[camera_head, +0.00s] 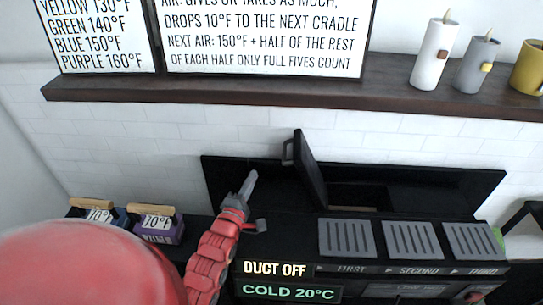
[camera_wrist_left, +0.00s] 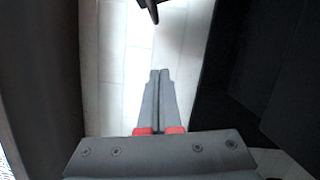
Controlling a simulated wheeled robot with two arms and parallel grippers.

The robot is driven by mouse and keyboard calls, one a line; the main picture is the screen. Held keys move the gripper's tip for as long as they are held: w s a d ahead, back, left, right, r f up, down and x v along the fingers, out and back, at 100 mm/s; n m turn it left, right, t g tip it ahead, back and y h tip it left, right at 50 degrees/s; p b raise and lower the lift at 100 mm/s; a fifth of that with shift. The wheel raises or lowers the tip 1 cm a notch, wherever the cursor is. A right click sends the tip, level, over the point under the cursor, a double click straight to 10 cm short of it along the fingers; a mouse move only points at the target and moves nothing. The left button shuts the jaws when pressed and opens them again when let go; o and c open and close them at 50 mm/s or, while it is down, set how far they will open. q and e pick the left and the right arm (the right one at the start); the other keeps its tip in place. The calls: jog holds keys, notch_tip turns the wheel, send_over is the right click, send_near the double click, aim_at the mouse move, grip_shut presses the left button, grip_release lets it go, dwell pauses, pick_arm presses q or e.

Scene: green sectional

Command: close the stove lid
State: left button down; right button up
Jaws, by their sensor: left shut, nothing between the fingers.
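The black stove (camera_head: 400,185) stands against the white tiled wall, with a dark opening in its top. Its black lid (camera_head: 312,172) stands open, nearly upright, at the left side of the opening. A dark handle (camera_head: 287,152) sticks out from the lid's left face. My left gripper (camera_head: 253,173) is shut and empty, just left of the lid and lower in the picture than the handle. In the left wrist view its closed fingers (camera_wrist_left: 158,75) point toward a dark hook-like part at the top edge. I see no contact with the lid. My right gripper is out of view.
A dark shelf (camera_head: 250,90) with signs and candles (camera_head: 434,52) runs above the stove. Three slotted grey plates (camera_head: 408,238) lie along the stove's front right. Display text reads "DUCT OFF" and "COLD 20°C".

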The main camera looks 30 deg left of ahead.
pick_arm(q)
jog(key=w+d+r+p, duration=0.1)
jog(key=w+p, duration=0.2)
jog(key=w, duration=0.7)
jog(key=shift+w+d+r+p, duration=0.3)
jog(key=shift+w+d+p, duration=0.05)
jog(key=shift+w+d, duration=0.05)
